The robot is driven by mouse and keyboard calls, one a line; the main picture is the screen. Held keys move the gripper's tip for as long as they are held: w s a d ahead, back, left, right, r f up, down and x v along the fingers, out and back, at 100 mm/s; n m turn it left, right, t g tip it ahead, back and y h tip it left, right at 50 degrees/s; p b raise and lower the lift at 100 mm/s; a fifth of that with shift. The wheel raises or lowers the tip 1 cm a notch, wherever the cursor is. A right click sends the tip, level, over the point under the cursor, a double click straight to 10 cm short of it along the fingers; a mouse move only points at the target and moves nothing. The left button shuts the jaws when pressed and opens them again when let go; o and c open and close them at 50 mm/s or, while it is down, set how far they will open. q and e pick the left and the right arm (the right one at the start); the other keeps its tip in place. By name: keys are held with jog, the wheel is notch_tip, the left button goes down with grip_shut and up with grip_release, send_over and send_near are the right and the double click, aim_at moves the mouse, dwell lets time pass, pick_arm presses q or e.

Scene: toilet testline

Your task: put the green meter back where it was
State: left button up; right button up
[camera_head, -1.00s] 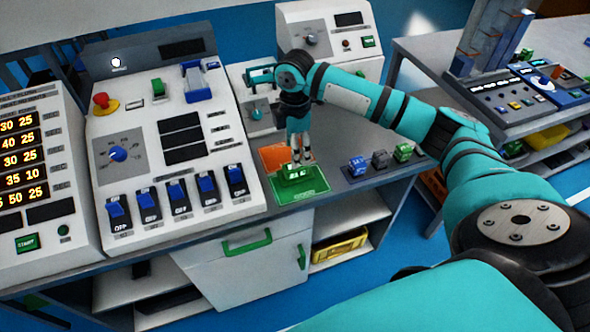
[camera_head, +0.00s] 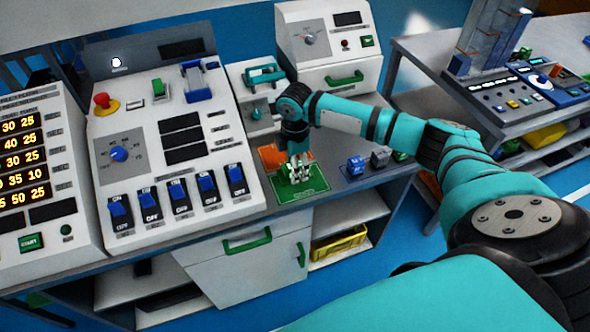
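A green meter (camera_head: 286,179) sits on the green mat (camera_head: 314,188) at the front edge of the bench. My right gripper (camera_head: 298,171) points down over it, with its fingers at the meter's top and partly covering it. I cannot tell whether the fingers grip the meter or only stand around it. Another small green block (camera_head: 400,156) is partly hidden by my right arm, beside a grey one (camera_head: 380,157) and a blue one (camera_head: 355,166). My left gripper is not in view.
An orange mat (camera_head: 271,157) lies behind the green mat. A white switch panel (camera_head: 130,185) stands close on the left, and a white box with a green handle (camera_head: 345,79) stands behind. Another table (camera_head: 440,62) is at the right, across a blue floor gap.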

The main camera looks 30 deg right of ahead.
grip_shut()
